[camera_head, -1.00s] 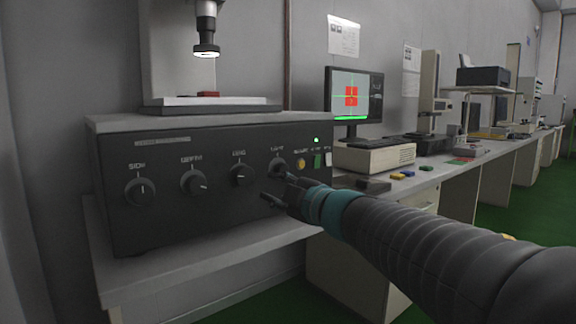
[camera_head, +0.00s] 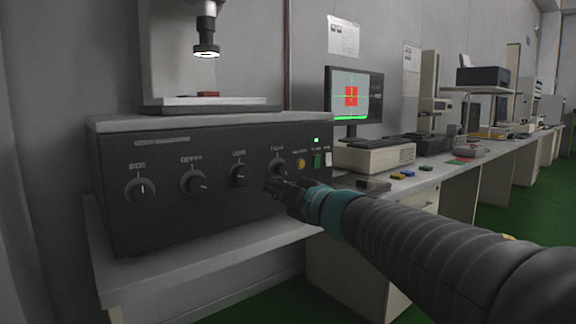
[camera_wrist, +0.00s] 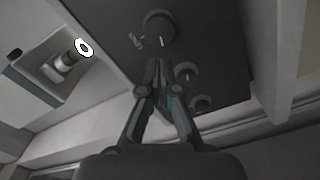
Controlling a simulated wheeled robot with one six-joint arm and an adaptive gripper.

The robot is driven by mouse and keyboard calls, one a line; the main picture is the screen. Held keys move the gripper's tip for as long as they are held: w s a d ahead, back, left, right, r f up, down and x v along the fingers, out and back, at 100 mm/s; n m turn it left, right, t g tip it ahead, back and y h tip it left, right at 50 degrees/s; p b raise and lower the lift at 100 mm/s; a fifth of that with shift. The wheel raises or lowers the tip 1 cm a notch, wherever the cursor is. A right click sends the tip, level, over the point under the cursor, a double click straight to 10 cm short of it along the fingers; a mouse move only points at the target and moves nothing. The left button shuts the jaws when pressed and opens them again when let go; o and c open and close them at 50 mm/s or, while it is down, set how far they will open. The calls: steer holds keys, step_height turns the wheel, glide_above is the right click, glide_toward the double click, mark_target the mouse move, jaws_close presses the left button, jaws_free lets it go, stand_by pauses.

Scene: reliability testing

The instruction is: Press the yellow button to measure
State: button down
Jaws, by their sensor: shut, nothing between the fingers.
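The yellow button (camera_head: 300,165) is a small round button on the right part of the dark control box's front panel (camera_head: 215,226). It sits right of the last knob, beside a green and a white switch. My gripper (camera_head: 270,187) is shut and empty in front of the panel, a little left of and below the yellow button. In the wrist view my fingers (camera_wrist: 159,64) meet at their tips, near a knob (camera_wrist: 160,27) on the panel. I cannot make out the yellow button in the wrist view. I cannot tell whether the fingertips touch the panel.
Several knobs, such as the leftmost one (camera_head: 140,191), stick out of the panel. A microscope-like head (camera_head: 206,40) hangs above a stage with a red sample (camera_head: 208,94). A monitor (camera_head: 354,100) with a red shape stands behind. Small coloured blocks (camera_head: 397,176) lie on the bench to the right.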

stand_by(0.4)
steer(key=w+d+r+m+h+b, duration=0.35)
steer(key=w+d+m+h, duration=0.85)
steer(key=w+d+m, duration=0.55)
steer(key=s+a+f+m+g+y, duration=0.1)
steer(key=s+a+f+g+y, duration=0.1)
steer(key=s+f+g, duration=0.1)
steer(key=s+g, duration=0.1)
steer(key=s, duration=0.1)
steer(key=shift+s+a+y, duration=0.25)
steer(key=shift+s+y, duration=0.05)
steer(key=shift+s, duration=0.05)
